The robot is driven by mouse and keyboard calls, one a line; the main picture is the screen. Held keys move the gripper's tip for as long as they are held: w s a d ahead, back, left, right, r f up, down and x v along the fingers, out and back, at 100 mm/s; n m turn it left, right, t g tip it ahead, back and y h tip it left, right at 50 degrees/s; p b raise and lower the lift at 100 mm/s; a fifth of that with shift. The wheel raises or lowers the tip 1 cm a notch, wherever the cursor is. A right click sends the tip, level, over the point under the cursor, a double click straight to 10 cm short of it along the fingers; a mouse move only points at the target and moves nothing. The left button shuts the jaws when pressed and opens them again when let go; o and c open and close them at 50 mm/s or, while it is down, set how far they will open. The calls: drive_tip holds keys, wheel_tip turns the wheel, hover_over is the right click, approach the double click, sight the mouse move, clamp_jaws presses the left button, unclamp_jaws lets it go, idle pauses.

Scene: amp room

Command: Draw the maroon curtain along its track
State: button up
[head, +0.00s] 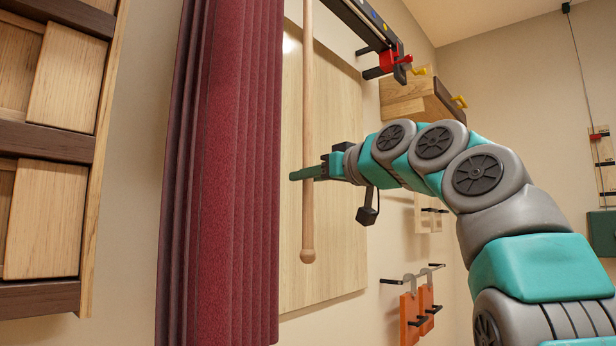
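The maroon curtain (229,170) hangs in gathered vertical folds left of centre in the head view. Its top and bottom run out of the picture, and its track is not in view. A pale wooden wand (308,110) with a rounded end hangs upright just right of the curtain. My gripper (298,174) reaches in from the right at the wand's lower half, with green fingers showing on both sides of it. The fingers overlap edge-on, so I cannot tell whether they are closed around the wand.
A pale wooden panel (340,240) is on the wall behind the wand. A shelf unit (62,80) stands at the left. A dark rail with a red clamp (388,62) is above my arm. Orange pieces (410,318) hang on hooks below. A green box (602,232) is at the far right.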

clamp_jaws()
idle(1.0)
